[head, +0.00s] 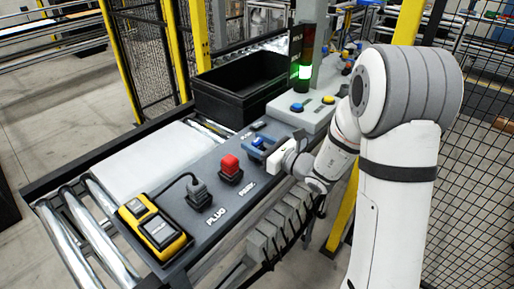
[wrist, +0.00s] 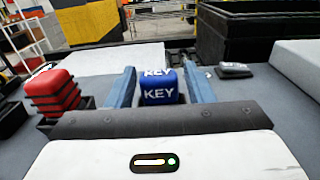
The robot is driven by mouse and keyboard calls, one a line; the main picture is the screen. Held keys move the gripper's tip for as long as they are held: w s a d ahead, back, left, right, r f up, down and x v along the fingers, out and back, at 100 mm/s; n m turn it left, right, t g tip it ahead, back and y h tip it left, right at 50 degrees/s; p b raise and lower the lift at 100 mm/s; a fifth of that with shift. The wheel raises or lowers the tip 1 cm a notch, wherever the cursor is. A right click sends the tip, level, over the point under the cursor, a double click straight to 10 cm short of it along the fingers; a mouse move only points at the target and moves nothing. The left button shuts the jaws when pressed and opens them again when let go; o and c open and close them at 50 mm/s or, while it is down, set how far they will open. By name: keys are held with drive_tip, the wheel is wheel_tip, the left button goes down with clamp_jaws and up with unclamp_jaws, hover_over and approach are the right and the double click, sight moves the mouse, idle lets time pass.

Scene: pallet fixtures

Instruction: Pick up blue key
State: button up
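The blue key (wrist: 159,92) is a block with white "KEY" lettering, standing on the grey fixture panel (head: 218,206). In the wrist view it sits between the two blue fingers of my gripper (wrist: 160,76). A gap shows on each side of the key, so the fingers are open and apart from it. In the head view my gripper (head: 262,149) is low over the panel, just right of the red block, and the blue key (head: 257,141) is partly hidden there. The key's lower part is hidden by the gripper body in the wrist view.
A red block (head: 230,164) in a black holder stands close to the left of my gripper. A black plug (head: 198,194) and a yellow device (head: 154,230) lie further left. A black bin (head: 238,98) stands behind, and a button box (head: 302,108) is to the right.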

drive_tip(key=c, duration=0.8)
